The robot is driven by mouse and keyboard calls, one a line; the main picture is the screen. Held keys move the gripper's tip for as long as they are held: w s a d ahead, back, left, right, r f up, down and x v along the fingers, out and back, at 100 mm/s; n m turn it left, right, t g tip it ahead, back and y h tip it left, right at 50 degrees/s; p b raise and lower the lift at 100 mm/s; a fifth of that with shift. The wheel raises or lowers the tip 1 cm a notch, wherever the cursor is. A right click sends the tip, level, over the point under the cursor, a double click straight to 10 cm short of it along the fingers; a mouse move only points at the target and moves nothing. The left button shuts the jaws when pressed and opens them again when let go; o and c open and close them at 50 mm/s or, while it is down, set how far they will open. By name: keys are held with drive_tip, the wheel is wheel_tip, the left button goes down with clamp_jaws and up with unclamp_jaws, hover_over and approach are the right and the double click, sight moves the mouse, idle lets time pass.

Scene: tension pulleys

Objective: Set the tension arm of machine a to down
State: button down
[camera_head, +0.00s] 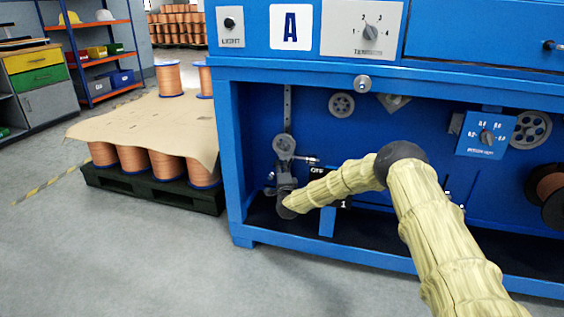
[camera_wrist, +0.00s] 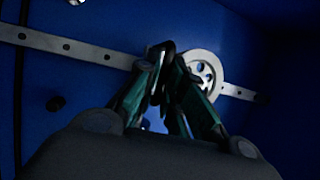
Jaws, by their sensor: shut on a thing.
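Machine A, a blue cabinet with a white letter plate (camera_head: 291,27), has an open bay. At the bay's left, a grey pulley (camera_head: 284,146) sits at the lower end of a vertical slotted metal strip (camera_head: 288,104). My gripper (camera_head: 283,167) reaches in just below this pulley. In the wrist view my gripper's fingers (camera_wrist: 165,58) come together in front of a light pulley (camera_wrist: 207,68) on the drilled strip (camera_wrist: 92,52). They are shut on the tension arm, whose held part is mostly hidden between the fingertips. The tension arm's exact angle cannot be told.
A selector knob (camera_head: 370,32) and a smaller switch (camera_head: 229,23) sit on the upper panel. A small dial panel (camera_head: 486,138) and a copper spool (camera_head: 551,187) are in the bay's right part. A pallet (camera_head: 150,190) of copper spools stands left of the machine; open floor lies in front.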

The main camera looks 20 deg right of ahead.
drive_tip(key=shift+f, duration=0.3)
drive_tip(key=c, duration=1.6)
unclamp_jaws()
drive_tip(key=shift+f, duration=0.15)
drive_tip(key=shift+o, duration=0.2)
drive_tip(key=v, duration=1.2)
